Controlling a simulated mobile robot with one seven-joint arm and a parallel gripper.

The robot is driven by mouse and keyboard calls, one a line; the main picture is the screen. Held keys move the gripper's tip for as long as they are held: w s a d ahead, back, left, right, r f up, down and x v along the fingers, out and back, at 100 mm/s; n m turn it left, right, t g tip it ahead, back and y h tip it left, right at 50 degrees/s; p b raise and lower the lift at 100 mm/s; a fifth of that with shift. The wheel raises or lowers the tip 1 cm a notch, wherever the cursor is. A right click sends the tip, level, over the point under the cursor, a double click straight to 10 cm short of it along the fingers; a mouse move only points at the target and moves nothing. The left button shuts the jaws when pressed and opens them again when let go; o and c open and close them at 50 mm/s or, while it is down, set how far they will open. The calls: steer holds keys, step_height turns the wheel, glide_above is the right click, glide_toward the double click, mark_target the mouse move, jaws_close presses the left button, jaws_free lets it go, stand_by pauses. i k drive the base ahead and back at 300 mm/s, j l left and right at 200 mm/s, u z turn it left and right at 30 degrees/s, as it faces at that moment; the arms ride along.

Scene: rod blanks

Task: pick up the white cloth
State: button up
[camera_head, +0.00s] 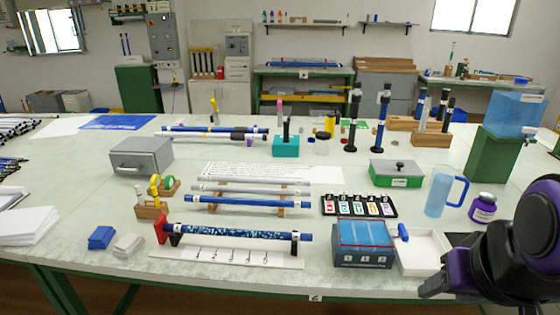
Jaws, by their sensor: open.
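A small folded whitish-grey cloth (128,245) lies on the worktable near its front left edge. A folded blue cloth (102,237) lies just to its left. My gripper (440,266) is at the lower right, dark and partly hidden by my own arm. It is open, with nothing seen in it, far to the right of the white cloth and apart from it.
A rod in a stand on a marked white board (225,254) lies right of the cloths. White papers (28,226) lie to the left. A blue-topped box (364,243) and white tray (424,252) stand between cloth and gripper. The tabletop (75,205) behind the cloths is clear.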

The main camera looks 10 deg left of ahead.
mark_target(125, 247)
steer(key=j+z, duration=0.1)
steer(key=j, duration=1.15)
steer(key=k+j+z, duration=0.15)
steer(key=j, duration=1.15)
